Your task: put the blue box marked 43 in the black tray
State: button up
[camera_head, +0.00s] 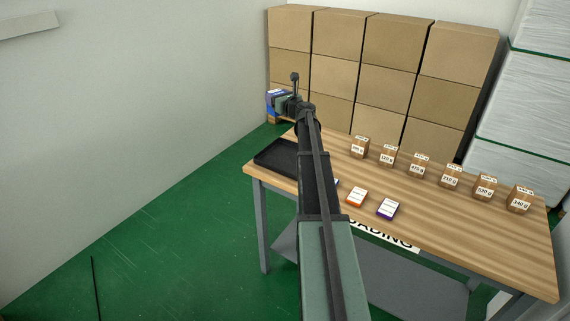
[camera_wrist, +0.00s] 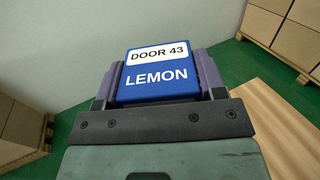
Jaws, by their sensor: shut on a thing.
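The blue box (camera_wrist: 157,78) reads "DOOR 43" and "LEMON" in the wrist view. My gripper (camera_wrist: 160,76) is shut on it, with a purple-grey finger on each side. In the head view the blue box (camera_head: 275,97) shows at the end of my raised arm, at my gripper (camera_head: 282,102), above and beyond the table's far left corner. The black tray (camera_head: 280,157) lies at the left end of the table, partly hidden behind my arm. No contents show in its visible part.
The wooden table (camera_head: 470,235) carries a row of small brown boxes (camera_head: 451,176) with weight labels. An orange-and-white box (camera_head: 356,197) and a purple-and-white box (camera_head: 388,208) lie near its front edge. Stacked cartons (camera_head: 385,70) stand behind, and a wall (camera_head: 130,110) is at left.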

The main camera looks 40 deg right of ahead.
notch_tip(320, 180, down, 20)
jog(key=b, duration=2)
jog(key=shift+f, duration=0.2)
jog(key=shift+s+r, duration=0.1)
jog(key=shift+r, duration=0.15)
jog(key=shift+f, duration=0.25)
jog(key=o, duration=1)
jog(key=shift+r, duration=0.1)
jog(key=shift+r, duration=0.3)
jog(key=s, duration=0.7)
jog(key=shift+s+a+f, duration=0.15)
jog(key=shift+s+a, duration=0.1)
jog(key=shift+a, duration=0.1)
